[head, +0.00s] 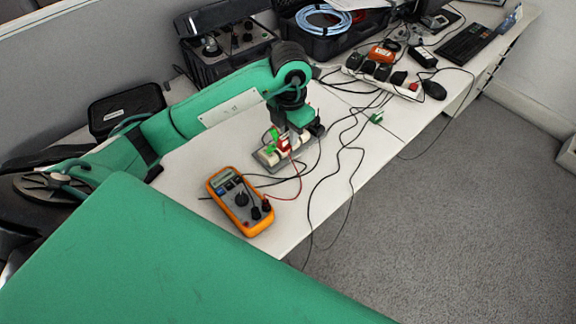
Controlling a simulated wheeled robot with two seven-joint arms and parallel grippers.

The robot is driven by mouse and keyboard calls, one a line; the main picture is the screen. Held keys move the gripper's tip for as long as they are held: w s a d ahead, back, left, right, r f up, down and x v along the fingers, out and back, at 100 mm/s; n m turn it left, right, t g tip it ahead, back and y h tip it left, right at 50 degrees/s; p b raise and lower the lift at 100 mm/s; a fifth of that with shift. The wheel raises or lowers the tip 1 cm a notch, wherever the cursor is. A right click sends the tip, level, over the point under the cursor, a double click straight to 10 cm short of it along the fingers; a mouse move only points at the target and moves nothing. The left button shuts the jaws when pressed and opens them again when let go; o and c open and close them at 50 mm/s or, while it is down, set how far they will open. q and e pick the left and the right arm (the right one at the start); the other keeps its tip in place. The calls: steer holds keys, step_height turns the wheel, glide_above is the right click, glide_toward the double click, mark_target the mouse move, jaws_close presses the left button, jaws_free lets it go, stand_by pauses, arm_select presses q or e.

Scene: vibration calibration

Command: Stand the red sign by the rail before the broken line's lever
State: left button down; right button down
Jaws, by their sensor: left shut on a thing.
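My left gripper (291,134) reaches down over the far end of a small grey rail (263,160) on the white table. It is shut on a small red piece with a pale mark, which looks like the red sign (283,146). The sign is low, close to the pale blocks on the rail; I cannot tell whether it touches the table. A bright green upright piece (274,134), perhaps a lever, stands just left of the sign. The gripper partly hides the rail's far end. My right gripper is out of view.
An orange multimeter (240,202) lies in front of the rail, with a red lead and black cables around it. A power strip (382,76) and open black cases (226,48) stand farther back. Bare table (200,160) shows left of the rail.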

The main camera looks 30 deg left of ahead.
arm_select(q)
glide_above(289, 175)
step_height(289, 175, down, 10)
steer(key=shift+w+f+p, duration=0.1)
steer(key=shift+p, duration=0.3)
step_height(289, 175, down, 4)
steer(key=shift+r, duration=0.25)
steer(key=shift+f, duration=0.15)
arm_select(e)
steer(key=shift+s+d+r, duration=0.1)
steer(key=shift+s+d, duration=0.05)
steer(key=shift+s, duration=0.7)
arm_select(q)
steer(key=shift+f, duration=0.1)
